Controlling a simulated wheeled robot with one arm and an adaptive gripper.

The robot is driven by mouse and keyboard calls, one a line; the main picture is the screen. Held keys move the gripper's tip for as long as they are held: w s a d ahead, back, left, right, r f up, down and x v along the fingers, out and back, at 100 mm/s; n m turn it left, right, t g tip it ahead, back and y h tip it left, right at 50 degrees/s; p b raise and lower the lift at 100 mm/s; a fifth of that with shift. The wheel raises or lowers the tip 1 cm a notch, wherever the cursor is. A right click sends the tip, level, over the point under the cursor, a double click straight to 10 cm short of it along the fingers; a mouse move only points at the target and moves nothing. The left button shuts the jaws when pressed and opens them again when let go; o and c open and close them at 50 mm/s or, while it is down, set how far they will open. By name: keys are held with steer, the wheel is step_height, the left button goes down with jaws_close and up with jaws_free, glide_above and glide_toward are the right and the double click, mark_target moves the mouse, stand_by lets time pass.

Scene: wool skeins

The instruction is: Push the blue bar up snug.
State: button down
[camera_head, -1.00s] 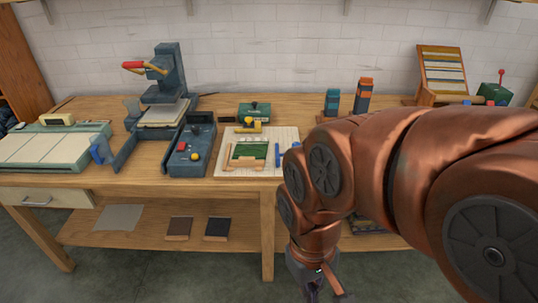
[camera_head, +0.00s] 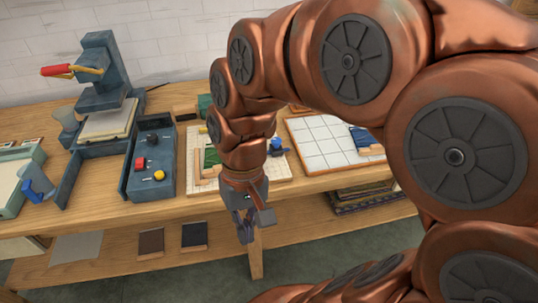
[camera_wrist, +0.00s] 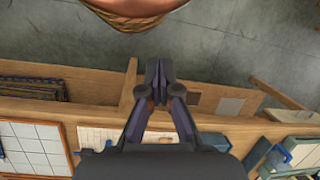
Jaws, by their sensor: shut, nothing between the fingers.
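A cream pegged board (camera_head: 284,178) lies near the front edge of the workbench, with a green piece (camera_head: 211,156) and light wooden strips on it. A blue part (camera_head: 276,147) shows at the board's right, just beside my arm. It may be the blue bar or its clamp; my arm hides most of that area, so I cannot tell whether the bar touches the green piece. My gripper (camera_head: 245,232) hangs in front of the bench edge, pointing down, shut and empty. In the wrist view the shut fingertips (camera_wrist: 159,69) are over the bench's front side, apart from the board.
A dark blue tray (camera_head: 153,165) with red and yellow knobs stands left of the board. A white gridded board (camera_head: 318,138) lies to the right. A press (camera_head: 101,80) stands at the back left. A lower shelf (camera_head: 120,255) juts out below.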

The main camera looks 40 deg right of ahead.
steer(key=w+d+r+m+y, duration=0.15)
steer(key=w+m+y, duration=0.25)
steer(key=w, duration=0.7)
steer(key=w+d+m+t+y+b, duration=0.2)
steer(key=w+d+m+y, duration=0.3)
steer(key=w+d, duration=0.5)
steer(key=d+f+m+t, duration=0.2)
steer(key=d+f+m, duration=0.2)
steer(key=d, duration=0.4)
steer(key=d+f+m+t+b, duration=0.1)
steer(key=d+f+m, duration=0.3)
steer(key=d, duration=0.4)
steer(key=d+f+m+t, duration=0.2)
steer(key=d+f+m, duration=0.15)
steer(key=d, duration=0.45)
steer(key=x, duration=0.4)
steer(key=r+p+x, duration=0.1)
steer(key=x, duration=0.3)
steer(key=a+p+x, duration=0.1)
steer(key=x, duration=0.2)
steer(key=shift+s+a, duration=0.2)
steer(key=shift+a, duration=0.25)
steer(key=shift+w+a+f, duration=0.1)
steer(key=shift+w+a, duration=0.25)
steer(key=shift+a, duration=0.4)
